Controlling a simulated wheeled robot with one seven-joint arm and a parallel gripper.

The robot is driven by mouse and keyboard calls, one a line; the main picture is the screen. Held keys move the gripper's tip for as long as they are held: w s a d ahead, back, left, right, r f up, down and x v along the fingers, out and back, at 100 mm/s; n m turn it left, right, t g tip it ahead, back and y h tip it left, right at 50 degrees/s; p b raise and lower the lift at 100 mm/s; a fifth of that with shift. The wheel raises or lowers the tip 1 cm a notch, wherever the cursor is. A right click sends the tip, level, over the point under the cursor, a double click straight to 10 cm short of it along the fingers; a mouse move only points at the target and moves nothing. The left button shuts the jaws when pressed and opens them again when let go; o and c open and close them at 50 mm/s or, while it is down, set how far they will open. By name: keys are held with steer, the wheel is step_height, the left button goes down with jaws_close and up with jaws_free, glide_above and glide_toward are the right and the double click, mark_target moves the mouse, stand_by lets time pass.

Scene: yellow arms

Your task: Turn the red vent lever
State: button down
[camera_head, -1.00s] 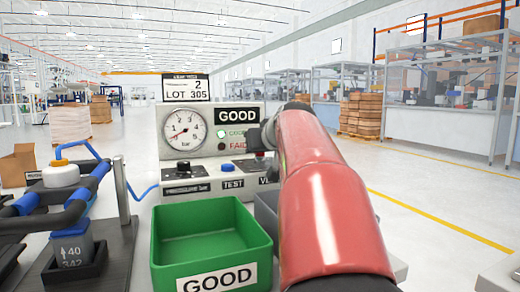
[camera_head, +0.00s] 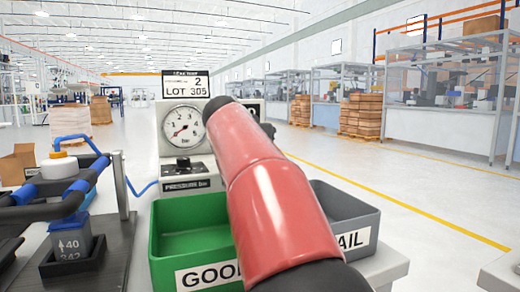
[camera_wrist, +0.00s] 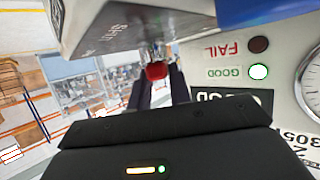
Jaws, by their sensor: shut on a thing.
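The red vent lever (camera_wrist: 156,71) shows as a small red knob in the wrist view, which looks upside down. The dark fingers of my gripper (camera_wrist: 159,84) stand on both sides of it, and the gripper is shut on it. The lever's base and angle are mostly hidden. In the head view my red arm covers the lever, the gripper and the right part of the tester (camera_head: 170,147). The pressure gauge (camera_head: 183,121) has its needle at the low end, toward the lower left. The GOOD lamp (camera_wrist: 258,72) is lit and the FAIL lamp (camera_wrist: 258,44) is dark.
A green GOOD bin (camera_head: 175,262) and a grey FAIL bin (camera_head: 352,213) stand in front of the tester, under my arm. A black fixture with blue clamps (camera_head: 75,215) and a white-capped part (camera_head: 59,165) stands at the left. A blue hose (camera_head: 142,188) runs to the tester.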

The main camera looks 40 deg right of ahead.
steer(key=shift+f+m+g, duration=0.15)
steer(key=shift+m+g, duration=0.35)
steer(key=c, duration=1.3)
jaws_free()
steer(key=v, duration=0.7)
steer(key=shift+a+b, duration=0.3)
steer(key=shift+a, duration=0.15)
steer(key=shift+s, duration=0.1)
